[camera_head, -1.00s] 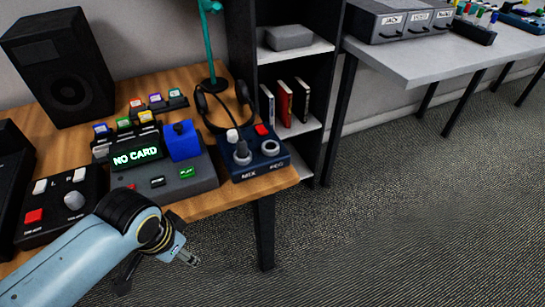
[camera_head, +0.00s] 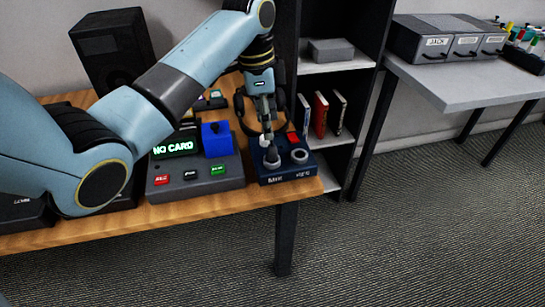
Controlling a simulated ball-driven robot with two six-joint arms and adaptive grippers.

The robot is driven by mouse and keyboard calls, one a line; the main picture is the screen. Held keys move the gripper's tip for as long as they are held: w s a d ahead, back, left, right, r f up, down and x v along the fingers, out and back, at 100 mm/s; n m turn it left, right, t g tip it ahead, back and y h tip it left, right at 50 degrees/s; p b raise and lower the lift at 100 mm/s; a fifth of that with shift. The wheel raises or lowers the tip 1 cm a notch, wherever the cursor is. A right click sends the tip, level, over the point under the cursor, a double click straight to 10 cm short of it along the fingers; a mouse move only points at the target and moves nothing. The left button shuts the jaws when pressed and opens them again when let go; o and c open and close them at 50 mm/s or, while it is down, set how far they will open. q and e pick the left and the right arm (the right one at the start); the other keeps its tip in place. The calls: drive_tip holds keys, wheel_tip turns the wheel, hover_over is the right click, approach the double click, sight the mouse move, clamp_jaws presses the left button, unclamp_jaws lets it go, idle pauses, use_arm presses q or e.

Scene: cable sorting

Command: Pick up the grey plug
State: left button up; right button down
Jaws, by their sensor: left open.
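A grey plug (camera_head: 271,158) stands upright on the left part of the dark blue box (camera_head: 292,173) at the right end of the wooden desk. A round grey ring (camera_head: 299,156) is beside it on the same box. My left gripper (camera_head: 267,133) points down just above the grey plug, with its fingers open. Whether the fingertips touch the plug is too small to tell. My gripper partly hides the back of the box and its white piece. My right gripper is out of view.
A grey console (camera_head: 195,178) showing NO CARD, with a blue block (camera_head: 217,140), stands left of the box. Headphones (camera_head: 241,108) lie behind my gripper. A black shelf (camera_head: 340,67) stands to the right. The desk's front edge (camera_head: 240,204) is close to the box.

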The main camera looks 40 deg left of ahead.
sight(272, 147)
use_arm(q)
drive_tip(key=f, duration=0.8)
drive_tip(key=shift+w+d+f+b, duration=0.3)
drive_tip(key=shift+d+f+b, duration=0.05)
drive_tip(key=shift+d+b, duration=0.05)
drive_tip(key=shift+c, duration=0.2)
clamp_jaws()
